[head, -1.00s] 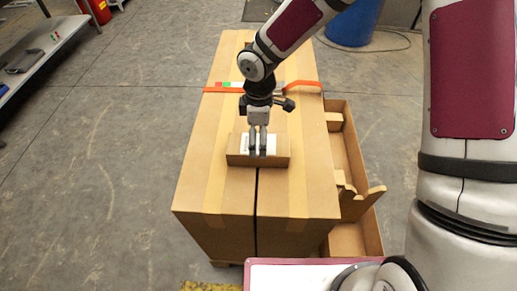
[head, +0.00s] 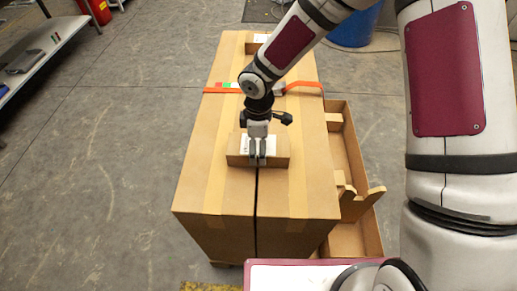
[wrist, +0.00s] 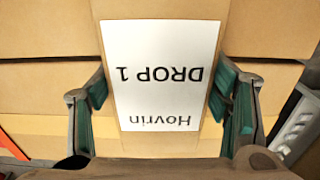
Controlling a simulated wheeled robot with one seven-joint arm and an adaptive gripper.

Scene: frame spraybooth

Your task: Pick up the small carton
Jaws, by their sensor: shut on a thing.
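The small carton (head: 236,158) is a brown box with a white label on top. It is on the top of the large carton stack (head: 215,190), near the front; I cannot tell whether it is lifted off at all. My gripper (head: 258,162) points down over it and is shut on it. In the wrist view the carton's label (wrist: 158,75) reads "Hovrin DROP 1" upside down. The green-padded fingers of my gripper (wrist: 163,100) stand on either side of the carton.
Another small carton (head: 256,40) lies at the far end of the stack. An orange strap (head: 222,90) crosses the top. An open cardboard tray (head: 350,150) stands along the right side. A shelf (head: 50,40) is at left; floor between is clear.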

